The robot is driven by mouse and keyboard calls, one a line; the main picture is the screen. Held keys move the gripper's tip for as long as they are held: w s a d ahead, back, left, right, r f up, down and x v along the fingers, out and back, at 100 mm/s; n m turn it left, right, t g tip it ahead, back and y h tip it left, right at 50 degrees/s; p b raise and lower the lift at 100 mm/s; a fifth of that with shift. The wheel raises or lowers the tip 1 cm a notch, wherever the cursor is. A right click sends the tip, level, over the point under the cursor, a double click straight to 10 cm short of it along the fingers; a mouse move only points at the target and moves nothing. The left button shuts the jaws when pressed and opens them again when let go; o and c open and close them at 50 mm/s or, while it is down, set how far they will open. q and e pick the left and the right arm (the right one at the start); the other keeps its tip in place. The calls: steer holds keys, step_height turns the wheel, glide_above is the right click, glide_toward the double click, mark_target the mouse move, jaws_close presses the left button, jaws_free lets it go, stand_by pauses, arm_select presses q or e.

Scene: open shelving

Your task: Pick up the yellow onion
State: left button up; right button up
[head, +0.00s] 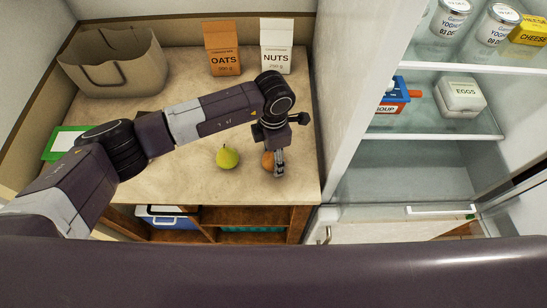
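The yellow onion (267,162), round and brownish orange, sits on the beige countertop (190,180) near its front right part. My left gripper (279,168) points down at the onion's right side and hides part of it. The fingers overlap the onion in this view. I cannot tell whether they touch it or how far they are open. My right gripper is not in view.
A green pear (228,156) stands just left of the onion. An oats box (224,50), a nuts box (277,48) and a beige bag (113,62) stand at the back. A green-edged box (62,143) lies left. A white-sided fridge (350,110) with stocked shelves rises right.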

arm_select(q)
steer(key=c, duration=0.8)
steer(key=shift+c, duration=0.2)
steer(key=shift+r, duration=0.15)
